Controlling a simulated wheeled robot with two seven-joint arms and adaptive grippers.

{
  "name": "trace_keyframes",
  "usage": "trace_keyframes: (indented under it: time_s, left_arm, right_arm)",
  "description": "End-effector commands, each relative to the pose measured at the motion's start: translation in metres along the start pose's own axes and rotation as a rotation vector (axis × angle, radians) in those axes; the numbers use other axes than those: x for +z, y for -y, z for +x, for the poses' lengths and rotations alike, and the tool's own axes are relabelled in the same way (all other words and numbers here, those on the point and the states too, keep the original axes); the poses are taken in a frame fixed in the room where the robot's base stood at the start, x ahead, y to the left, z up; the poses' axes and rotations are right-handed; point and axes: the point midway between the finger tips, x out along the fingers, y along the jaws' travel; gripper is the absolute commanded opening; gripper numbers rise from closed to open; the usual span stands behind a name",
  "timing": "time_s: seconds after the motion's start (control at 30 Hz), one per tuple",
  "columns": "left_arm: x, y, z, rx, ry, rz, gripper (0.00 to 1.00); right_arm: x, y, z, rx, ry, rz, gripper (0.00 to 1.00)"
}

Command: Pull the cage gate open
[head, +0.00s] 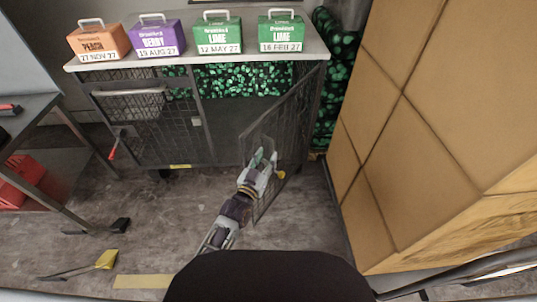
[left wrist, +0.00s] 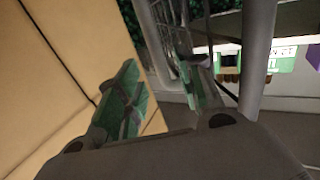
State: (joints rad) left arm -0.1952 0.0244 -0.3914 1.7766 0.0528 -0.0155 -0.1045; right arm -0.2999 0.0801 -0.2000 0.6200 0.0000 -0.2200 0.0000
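The cage gate (head: 293,112) is a grey mesh panel in a metal frame at the right of the cage (head: 150,125). It stands swung out from the cage front, at an angle toward me. My left gripper (head: 264,158) is at the gate's near side, low in front of its mesh. In the left wrist view its two green-padded fingers (left wrist: 160,95) are apart. Grey bars of the gate frame (left wrist: 257,55) rise just beyond and beside the right finger. I cannot tell whether the fingers touch the gate. My right gripper is not in view.
Several labelled boxes (head: 219,36) stand on the counter (head: 305,48) above the cage. A tan panelled block (head: 400,120) closes off the right side. A dark table (head: 30,105) stands left. A yellow-ended tool (head: 106,260) lies on the floor; the middle floor is clear.

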Motion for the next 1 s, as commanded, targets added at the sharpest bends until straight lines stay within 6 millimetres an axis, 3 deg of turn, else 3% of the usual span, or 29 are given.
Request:
trace_keyframes:
  time_s: [0.6,1.0]
  left_arm:
    - [0.000,0.000,-0.055,0.000,0.000,0.000,0.37]
    - [0.000,0.000,-0.065,0.000,-0.001,0.001,0.37]
  right_arm:
    - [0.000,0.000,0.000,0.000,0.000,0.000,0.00]
    - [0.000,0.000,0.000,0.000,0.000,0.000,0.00]
